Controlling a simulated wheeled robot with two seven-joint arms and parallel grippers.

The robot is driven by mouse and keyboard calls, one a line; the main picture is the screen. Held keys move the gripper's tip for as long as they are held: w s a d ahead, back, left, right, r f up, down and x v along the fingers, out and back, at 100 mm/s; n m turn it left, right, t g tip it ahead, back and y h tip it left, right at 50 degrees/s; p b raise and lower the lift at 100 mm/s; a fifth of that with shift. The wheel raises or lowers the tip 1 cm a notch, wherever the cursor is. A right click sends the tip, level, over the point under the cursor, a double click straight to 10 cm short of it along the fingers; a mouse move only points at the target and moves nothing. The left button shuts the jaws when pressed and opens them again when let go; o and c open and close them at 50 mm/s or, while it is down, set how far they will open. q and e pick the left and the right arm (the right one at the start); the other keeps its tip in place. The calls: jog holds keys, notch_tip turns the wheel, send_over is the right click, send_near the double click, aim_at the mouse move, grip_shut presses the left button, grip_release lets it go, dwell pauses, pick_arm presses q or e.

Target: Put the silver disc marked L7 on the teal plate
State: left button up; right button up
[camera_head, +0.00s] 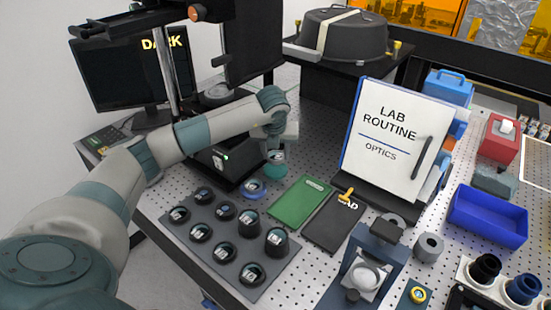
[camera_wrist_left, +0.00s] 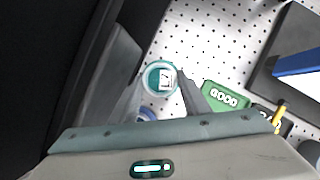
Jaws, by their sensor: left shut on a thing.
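My left gripper (camera_head: 276,150) hangs over the pegboard bench beside the black instrument. It is shut on a round disc (camera_wrist_left: 160,78) with a pale rim, a teal face and a small label; the label is too small to read. In the head view a teal round surface (camera_head: 275,171) shows just under the fingers; I cannot tell whether it is the disc's own face or the teal plate beneath it. Several labelled discs sit in round dark holders on a grey tray (camera_head: 172,237); their marks are unreadable. My right gripper is not in view.
A blue ring (camera_head: 254,188) lies just below the gripper. A green GOOD plate (camera_head: 289,212) and a dark BAD plate (camera_head: 327,226) lie to its right, with a LAB ROUTINE board (camera_head: 385,150) behind. The black instrument (camera_head: 205,172) stands close on the left.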

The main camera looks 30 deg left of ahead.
aim_at(275, 159)
pick_arm(q)
jog(key=shift+w+a+f, duration=0.1)
dwell(0.3)
jog(key=shift+f+p, duration=0.3)
jog(key=shift+f, duration=0.05)
jog(key=shift+f+p, duration=0.85)
jog(key=shift+f, duration=0.75)
jog(key=shift+f, duration=0.2)
jog(key=o, duration=1.1)
